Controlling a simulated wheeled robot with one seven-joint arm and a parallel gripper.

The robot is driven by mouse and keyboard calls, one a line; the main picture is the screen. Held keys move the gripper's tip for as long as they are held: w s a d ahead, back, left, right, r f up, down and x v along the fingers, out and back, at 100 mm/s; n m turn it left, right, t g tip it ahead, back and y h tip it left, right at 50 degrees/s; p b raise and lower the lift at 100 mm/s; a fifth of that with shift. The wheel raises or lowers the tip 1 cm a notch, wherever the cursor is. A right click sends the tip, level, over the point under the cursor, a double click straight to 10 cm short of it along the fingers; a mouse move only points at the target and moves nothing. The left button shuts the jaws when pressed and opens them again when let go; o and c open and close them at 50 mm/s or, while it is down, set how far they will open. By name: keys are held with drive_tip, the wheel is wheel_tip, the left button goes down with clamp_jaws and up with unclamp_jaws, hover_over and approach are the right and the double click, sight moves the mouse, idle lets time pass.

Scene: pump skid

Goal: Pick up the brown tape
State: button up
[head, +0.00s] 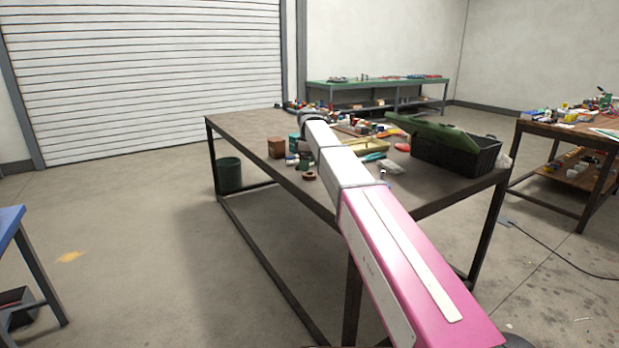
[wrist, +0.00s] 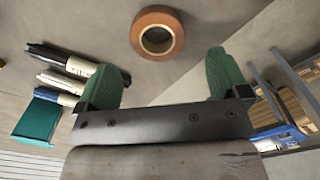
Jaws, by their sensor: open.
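The brown tape (wrist: 157,33) is a flat ring with a pale core, lying on the table top at the top middle of the wrist view. In the head view the tape (head: 309,175) lies near the table's near left edge, left of my arm. My gripper (wrist: 165,78) is open, with two green fingertips spread wide and nothing visible between them. The tape appears beyond the fingertips, roughly centred on the gap and apart from both.
Several dark and white cylinders (wrist: 65,70) lie left of the tape, near a teal box (wrist: 40,118). A brown box (head: 276,147) stands behind the tape. A black toolbox (head: 455,155) with a green lid is at the table's right. The table edge is close to the tape.

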wheel_tip(320, 180, down, 5)
drive_tip(key=shift+r, duration=0.15)
drive_tip(key=c, duration=0.9)
drive_tip(key=shift+r, duration=0.15)
